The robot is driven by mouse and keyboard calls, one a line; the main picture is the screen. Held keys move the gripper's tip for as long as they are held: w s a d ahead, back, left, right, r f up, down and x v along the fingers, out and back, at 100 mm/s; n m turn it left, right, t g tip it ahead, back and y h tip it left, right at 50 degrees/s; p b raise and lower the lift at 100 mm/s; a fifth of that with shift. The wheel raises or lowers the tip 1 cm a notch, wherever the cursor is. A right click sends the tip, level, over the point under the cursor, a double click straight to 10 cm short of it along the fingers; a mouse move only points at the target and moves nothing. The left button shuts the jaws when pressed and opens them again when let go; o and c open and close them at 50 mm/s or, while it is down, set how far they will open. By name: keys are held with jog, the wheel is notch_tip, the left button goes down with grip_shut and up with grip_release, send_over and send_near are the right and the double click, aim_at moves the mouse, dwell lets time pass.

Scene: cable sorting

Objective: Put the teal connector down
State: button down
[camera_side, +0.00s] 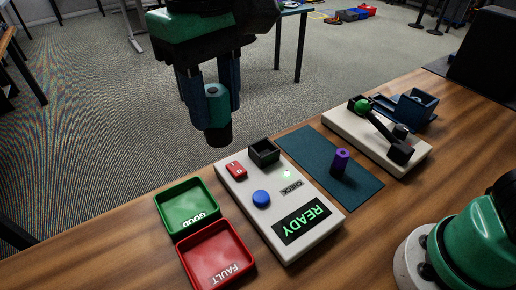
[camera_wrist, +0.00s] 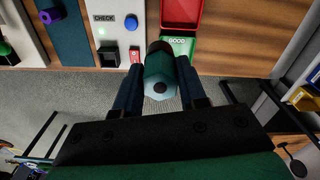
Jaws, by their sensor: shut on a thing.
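My gripper (camera_side: 212,100) is shut on the teal connector (camera_side: 217,103), which has a dark lower end. It holds the connector upright in the air, past the table edge on the far side in the side view. In the wrist view the connector (camera_wrist: 158,82) sits between the two blue fingers of my gripper (camera_wrist: 158,90), with the grey floor behind it. A purple connector (camera_side: 340,162) stands on the dark teal mat (camera_side: 360,187); it also shows in the wrist view (camera_wrist: 50,15).
The white tester (camera_side: 290,247) has a black socket (camera_side: 264,152), a blue button (camera_side: 261,198) and a READY screen (camera_side: 302,221). Beside it are the green GOOD tray (camera_side: 161,206) and red FAULT tray (camera_side: 184,262), both empty. A white clamp fixture (camera_side: 372,146) stands beyond the mat.

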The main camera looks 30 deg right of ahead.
jog(key=s+f, duration=0.1)
jog(key=f, duration=0.4)
jog(key=s+a+f+n, duration=0.1)
jog(key=f, duration=0.5)
jog(key=s+a+f+n, duration=0.1)
jog(key=f, duration=0.4)
jog(key=shift+s+a+f, duration=0.25)
jog(key=shift+f, duration=2.15)
jog(key=shift+f, duration=0.1)
jog(key=shift+c, duration=2.4)
grip_release()
